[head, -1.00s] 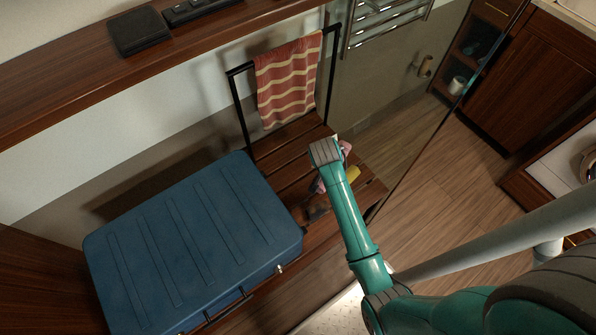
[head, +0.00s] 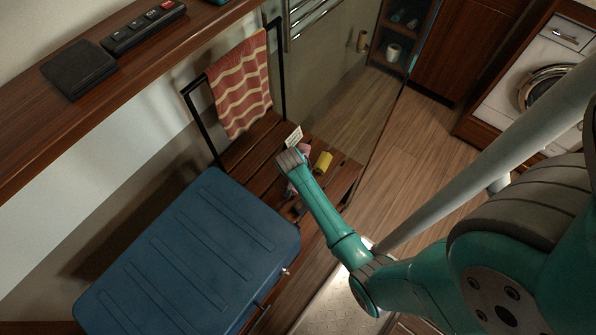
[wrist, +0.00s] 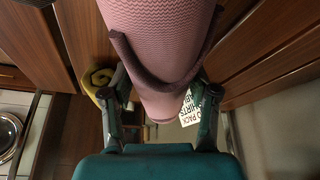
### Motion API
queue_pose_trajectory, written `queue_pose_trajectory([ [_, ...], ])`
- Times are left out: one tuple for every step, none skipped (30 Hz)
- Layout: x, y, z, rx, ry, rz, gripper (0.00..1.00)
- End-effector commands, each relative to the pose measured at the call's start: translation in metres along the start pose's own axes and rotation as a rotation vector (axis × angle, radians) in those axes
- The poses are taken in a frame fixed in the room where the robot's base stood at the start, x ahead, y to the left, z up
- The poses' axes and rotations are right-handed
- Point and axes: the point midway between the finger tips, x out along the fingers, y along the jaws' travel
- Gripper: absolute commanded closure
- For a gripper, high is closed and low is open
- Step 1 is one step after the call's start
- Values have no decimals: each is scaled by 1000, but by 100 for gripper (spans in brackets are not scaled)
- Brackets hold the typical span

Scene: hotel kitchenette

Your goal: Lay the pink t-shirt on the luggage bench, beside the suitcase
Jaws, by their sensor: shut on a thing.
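The pink t-shirt (wrist: 160,45) is a rolled bundle with a darker band, large in the wrist view. My gripper (wrist: 162,95) is shut on it, one finger on each side. In the head view only a bit of the pink t-shirt (head: 304,150) shows beside my wrist, which hides most of it. It is over the slatted wooden luggage bench (head: 244,148), right of the suitcase; I cannot tell whether it touches the slats. The blue suitcase (head: 190,255) lies flat on the bench's left part.
A yellow roll (head: 323,162) lies on the bench close to my gripper, and a small printed card (head: 294,136) stands behind. A striped towel (head: 240,85) hangs on the bench's black rail. A wooden shelf (head: 125,75) runs above at left.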

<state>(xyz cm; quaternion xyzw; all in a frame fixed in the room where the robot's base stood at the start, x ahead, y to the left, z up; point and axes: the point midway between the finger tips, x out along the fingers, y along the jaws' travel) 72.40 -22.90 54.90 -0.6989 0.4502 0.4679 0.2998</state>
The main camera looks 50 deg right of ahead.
Motion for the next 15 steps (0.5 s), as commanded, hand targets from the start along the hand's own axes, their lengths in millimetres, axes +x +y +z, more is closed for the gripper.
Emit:
queue_pose_trajectory([
  [6,0,2,-1,0,0,81],
  [8,0,3,-1,0,0,81],
  [11,0,4,-1,1,-1,81],
  [12,0,5,-1,1,-1,81],
  [13,0,5,-1,1,-1,81],
  [14,0,5,-1,1,-1,81],
  [14,0,5,-1,1,-1,81],
  [14,0,5,-1,1,-1,81],
  [13,0,5,0,1,-1,81],
  [13,0,5,0,1,-1,81],
  [13,0,5,0,1,-1,81],
  [13,0,5,0,1,-1,81],
  [14,0,6,0,1,-1,81],
  [14,0,6,0,1,-1,81],
  [15,0,6,-1,1,-1,81],
])
